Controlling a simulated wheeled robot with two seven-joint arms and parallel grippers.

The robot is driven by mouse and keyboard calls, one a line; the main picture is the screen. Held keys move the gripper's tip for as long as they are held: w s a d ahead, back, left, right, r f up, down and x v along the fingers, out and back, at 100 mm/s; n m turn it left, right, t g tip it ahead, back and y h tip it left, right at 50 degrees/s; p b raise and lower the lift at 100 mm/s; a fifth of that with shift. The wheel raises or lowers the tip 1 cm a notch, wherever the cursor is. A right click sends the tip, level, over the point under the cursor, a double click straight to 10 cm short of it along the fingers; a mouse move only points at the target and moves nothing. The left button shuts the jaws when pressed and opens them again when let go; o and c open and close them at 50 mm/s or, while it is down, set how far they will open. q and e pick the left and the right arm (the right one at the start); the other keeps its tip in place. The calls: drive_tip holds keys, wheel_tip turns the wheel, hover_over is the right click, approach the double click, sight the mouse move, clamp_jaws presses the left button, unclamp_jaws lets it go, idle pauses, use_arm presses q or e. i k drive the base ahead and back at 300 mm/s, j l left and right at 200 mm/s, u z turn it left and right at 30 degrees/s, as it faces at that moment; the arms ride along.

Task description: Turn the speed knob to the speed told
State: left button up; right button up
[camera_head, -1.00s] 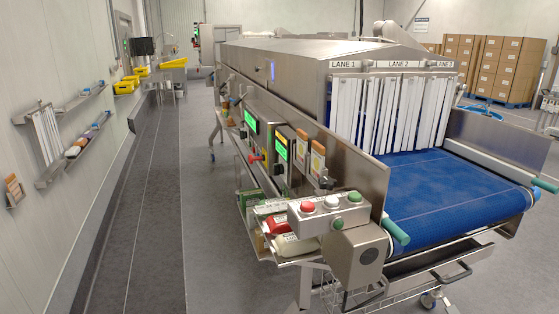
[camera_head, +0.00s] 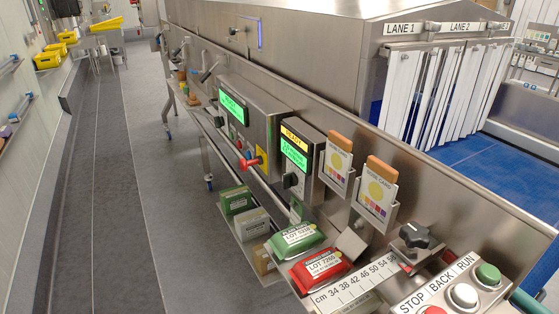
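No label reading "speed" is legible. A small dark knob (camera_head: 290,181) sits on the control box (camera_head: 308,185), below its green screen (camera_head: 294,152) under a yellow "READY" strip. A larger black knob (camera_head: 413,236) stands near the right end of a scale (camera_head: 355,283) marked in cm. I cannot tell which knob sets the speed or where either points. A second box farther back carries another green screen (camera_head: 233,108); its text is too small to read. Neither of my grippers is in view.
Red (camera_head: 318,268) and green (camera_head: 297,238) packs lie on the shelf below. STOP, BACK and RUN buttons (camera_head: 463,294) are at lower right. Two cards (camera_head: 376,193) hang by the screen. The floor aisle (camera_head: 160,220) is clear at left.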

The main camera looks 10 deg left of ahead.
sight(289, 179)
drive_tip(key=i+j+z, duration=0.2)
drive_tip(key=i+j, duration=0.2)
drive_tip(key=j, duration=0.25)
drive_tip(key=i+j+z, duration=0.1)
drive_tip(key=i+j, duration=0.1)
drive_tip(key=j, duration=0.1)
